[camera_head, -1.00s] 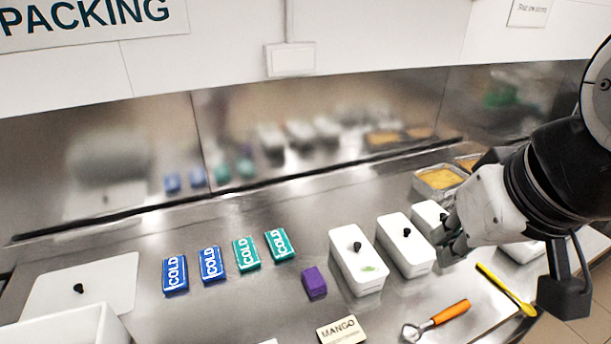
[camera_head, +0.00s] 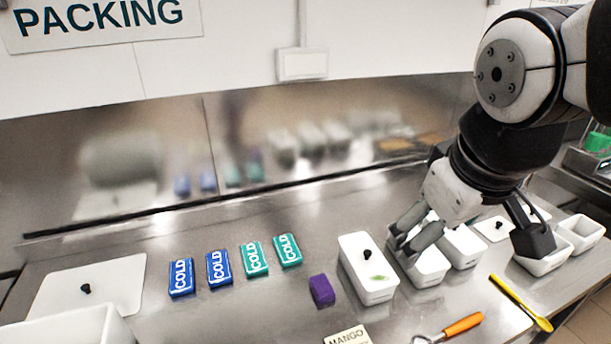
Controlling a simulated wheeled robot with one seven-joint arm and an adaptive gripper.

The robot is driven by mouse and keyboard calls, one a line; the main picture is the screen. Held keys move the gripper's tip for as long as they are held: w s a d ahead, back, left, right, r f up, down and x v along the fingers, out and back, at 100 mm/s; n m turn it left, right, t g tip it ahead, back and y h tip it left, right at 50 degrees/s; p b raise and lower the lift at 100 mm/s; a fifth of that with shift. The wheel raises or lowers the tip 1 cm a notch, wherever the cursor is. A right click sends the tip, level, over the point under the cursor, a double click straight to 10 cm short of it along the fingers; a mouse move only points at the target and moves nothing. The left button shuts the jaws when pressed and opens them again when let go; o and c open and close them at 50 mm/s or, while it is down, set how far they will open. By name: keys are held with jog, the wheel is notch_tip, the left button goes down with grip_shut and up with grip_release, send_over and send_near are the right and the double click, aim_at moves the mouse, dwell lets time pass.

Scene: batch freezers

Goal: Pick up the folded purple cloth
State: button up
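The folded purple cloth (camera_head: 321,291) is a small block lying on the steel counter, left of the white lidded tub with a green leaf mark (camera_head: 368,268). My gripper (camera_head: 402,243) hangs above the white tubs, to the right of the cloth and apart from it. Its grey fingers point down and left. A gap seems to show between the fingers, and no object is visible in them. The gripper partly hides the second white tub (camera_head: 428,272).
Several blue and teal COLD packs (camera_head: 219,268) lie left of the cloth. A MANGO label (camera_head: 347,337), an orange-handled scoop (camera_head: 462,325) and a yellow spatula (camera_head: 520,302) lie near the front. A white lid (camera_head: 60,290) lies far left. Bare counter surrounds the cloth's left side.

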jog(key=w+a+f+n+g+b, duration=0.2)
jog(key=w+a+f+n, duration=0.2)
jog(key=w+f+n, duration=0.7)
jog(key=n+g+y+b, duration=0.1)
jog(key=n+g, duration=0.1)
jog(key=n, duration=0.5)
send_over(322, 285)
notch_tip(322, 285, down, 14)
jog(key=r, duration=0.1)
jog(key=f, duration=0.7)
jog(key=shift+s+d+f, duration=0.1)
jog(key=shift+s+f, duration=0.1)
jog(key=shift+w+f+p, duration=0.2)
jog(key=shift+f+p, duration=0.25)
jog(key=shift+f, duration=2.8)
jog(key=c, duration=1.2)
